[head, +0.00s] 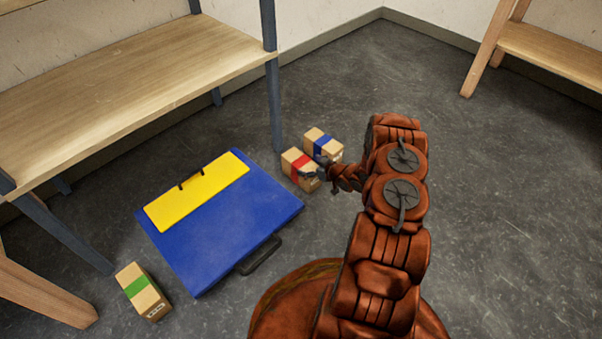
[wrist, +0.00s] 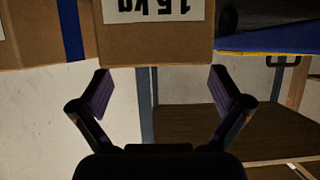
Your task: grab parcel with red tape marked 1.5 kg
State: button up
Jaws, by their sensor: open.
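The parcel with red tape (head: 299,166) sits on the floor near the table leg, right of the blue case's top corner. In the wrist view a cardboard parcel (wrist: 155,40) with a label reading 1.5 kg, upside down, is just beyond the fingertips. Its tape is not visible there. My gripper (head: 316,172) is beside the red-taped parcel in the head view. In the wrist view my gripper (wrist: 160,93) is open, its two fingers apart with nothing between them.
A blue-taped parcel (head: 322,143) stands close beside the red one; its blue tape (wrist: 72,30) shows in the wrist view. A blue case (head: 215,245) with a yellow panel lies left. A green-taped parcel (head: 143,291) is near left. A wooden table (head: 120,75) overhangs left; floor right is clear.

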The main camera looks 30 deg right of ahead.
aim_at(303, 162)
jog(key=shift+d+b+x, duration=0.1)
jog(key=shift+b+x, duration=0.7)
jog(key=shift+x, duration=0.55)
jog(key=shift+d+b+x, duration=0.15)
jog(key=shift+b+x, duration=0.65)
jog(key=shift+x, duration=0.55)
jog(key=c, duration=1.7)
